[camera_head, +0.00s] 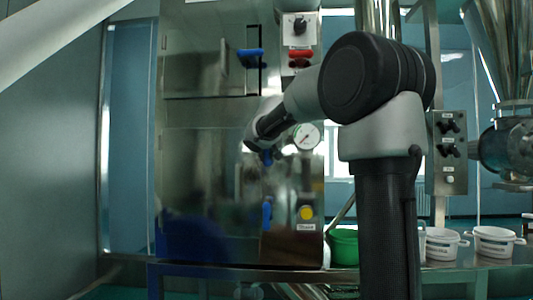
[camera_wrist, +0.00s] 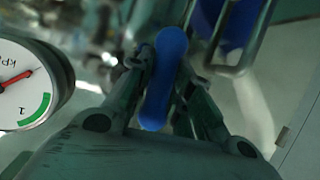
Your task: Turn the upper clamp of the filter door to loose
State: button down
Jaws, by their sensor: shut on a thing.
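The upper clamp is a blue handle (camera_head: 268,158) on the right edge of the steel filter door (camera_head: 195,165), left of the gauge, mostly hidden behind my gripper (camera_head: 259,148) in the head view. In the wrist view the blue handle (camera_wrist: 158,95) stands nearly upright, leaning slightly, between the two fingers of my gripper (camera_wrist: 165,68). The fingers are shut on it. A lower blue clamp (camera_head: 267,214) hangs upright further down the same door edge.
A pressure gauge (camera_head: 306,136) is close to the right of the clamp; it also shows in the wrist view (camera_wrist: 25,85). Another blue handle (camera_head: 250,54) lies horizontal above. A yellow button (camera_head: 306,213) is below the gauge. Buckets (camera_head: 344,247) stand at the lower right.

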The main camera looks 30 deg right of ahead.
jog(key=shift+w+m+y, duration=0.1)
jog(key=shift+m+y, duration=0.2)
dwell(0.4)
jog(key=c, duration=1.3)
grip_release()
jog(key=v, duration=1.2)
jog(key=shift+f, duration=0.2)
